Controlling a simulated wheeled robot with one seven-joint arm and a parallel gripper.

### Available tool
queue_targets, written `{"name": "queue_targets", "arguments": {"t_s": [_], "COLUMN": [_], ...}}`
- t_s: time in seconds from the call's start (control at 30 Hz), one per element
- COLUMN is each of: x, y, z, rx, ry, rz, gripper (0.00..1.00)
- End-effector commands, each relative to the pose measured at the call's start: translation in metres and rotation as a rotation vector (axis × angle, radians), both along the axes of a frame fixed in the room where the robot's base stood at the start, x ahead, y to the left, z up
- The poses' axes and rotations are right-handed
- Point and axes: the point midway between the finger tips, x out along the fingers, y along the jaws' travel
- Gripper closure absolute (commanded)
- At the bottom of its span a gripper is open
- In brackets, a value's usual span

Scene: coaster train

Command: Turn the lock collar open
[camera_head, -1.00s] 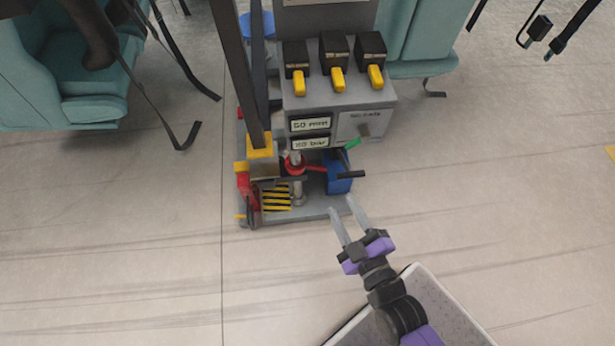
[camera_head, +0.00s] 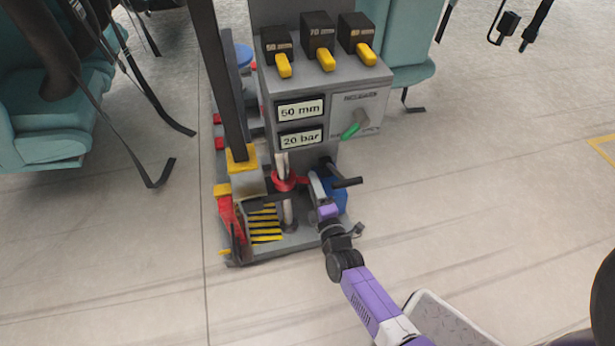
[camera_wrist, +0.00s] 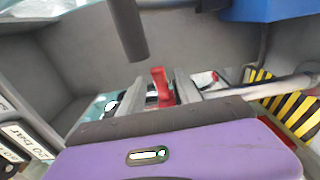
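The lock collar (camera_head: 287,180) is a red ring around a vertical metal rod at the lower front of the grey machine. Its red handle (camera_wrist: 161,84) stands between my two fingers in the wrist view. My gripper (camera_head: 313,184) is at the collar's right side in the head view. The two grey fingers (camera_wrist: 162,88) are apart, with a visible gap beside the handle, so it is not clamped. In the head view the handle is mostly hidden by my gripper.
A black bar (camera_head: 347,182) sticks out close to my gripper; a dark bar also looms in the wrist view (camera_wrist: 128,30). A blue box (camera_head: 340,195) is just behind. Floor to the right is clear.

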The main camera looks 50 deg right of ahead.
Motion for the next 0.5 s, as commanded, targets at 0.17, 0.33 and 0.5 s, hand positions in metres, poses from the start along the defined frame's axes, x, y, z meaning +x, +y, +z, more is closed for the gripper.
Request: {"name": "queue_targets", "arguments": {"t_s": [0.17, 0.33, 0.5], "x": [0.025, 0.039, 0.043], "y": [-0.015, -0.024, -0.026], "z": [-0.002, -0.001, -0.001], "rx": [0.000, 0.002, 0.001], "ry": [-0.002, -0.002, 0.000], "rz": [0.000, 0.000, 0.001], "gripper": [0.60, 0.60, 0.60]}}
